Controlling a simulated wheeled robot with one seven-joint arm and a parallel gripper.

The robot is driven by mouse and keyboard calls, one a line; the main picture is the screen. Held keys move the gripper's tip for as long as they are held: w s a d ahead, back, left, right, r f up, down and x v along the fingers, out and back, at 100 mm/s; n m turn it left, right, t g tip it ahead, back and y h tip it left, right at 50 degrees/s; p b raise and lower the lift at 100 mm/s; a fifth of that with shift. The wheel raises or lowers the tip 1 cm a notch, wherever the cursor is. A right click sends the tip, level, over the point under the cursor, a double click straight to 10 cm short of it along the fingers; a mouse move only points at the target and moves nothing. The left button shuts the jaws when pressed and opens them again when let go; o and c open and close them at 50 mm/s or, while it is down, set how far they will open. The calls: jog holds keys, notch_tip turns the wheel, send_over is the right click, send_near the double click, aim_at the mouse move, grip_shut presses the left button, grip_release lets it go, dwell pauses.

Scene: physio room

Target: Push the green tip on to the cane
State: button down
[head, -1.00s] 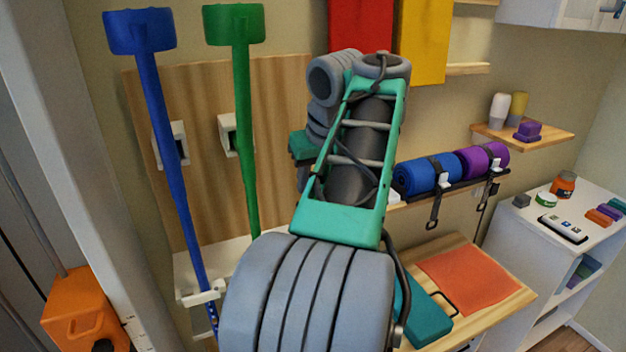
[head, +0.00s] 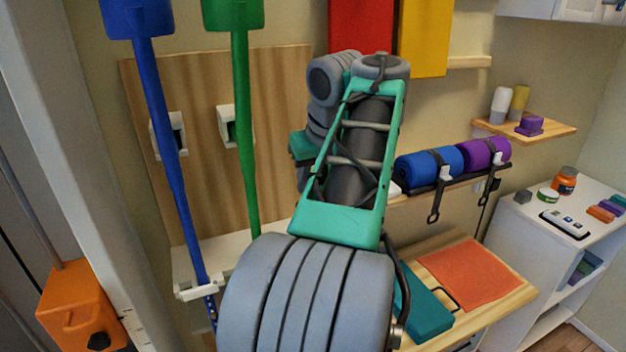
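A blue cane-like pole (head: 167,140) and a green one (head: 244,120) stand side by side at left, each with a wide, cup-like top cut by the upper picture edge. Both slant slightly in front of a wooden board with white brackets. The blue pole runs down to a white holder (head: 197,289); the green pole's lower end is hidden behind my arm. I cannot make out a separate green tip; a small green-and-white round pot (head: 548,195) sits on the white cabinet at right. My arm fills the middle of the view, and my gripper is not visible.
A wooden bench (head: 500,305) with an orange mat (head: 470,274) and a teal block (head: 425,305) lies right of my arm. Blue (head: 428,169) and purple (head: 482,155) rolls sit on a rack behind. An orange box (head: 80,305) stands at lower left beside a pale post (head: 75,150).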

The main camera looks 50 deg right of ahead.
jog(key=shift+f, duration=0.15)
jog(key=shift+c, duration=2.3)
grip_release()
notch_tip(320, 180, up, 8)
jog(key=p, duration=0.8)
jog(key=shift+p, duration=0.35)
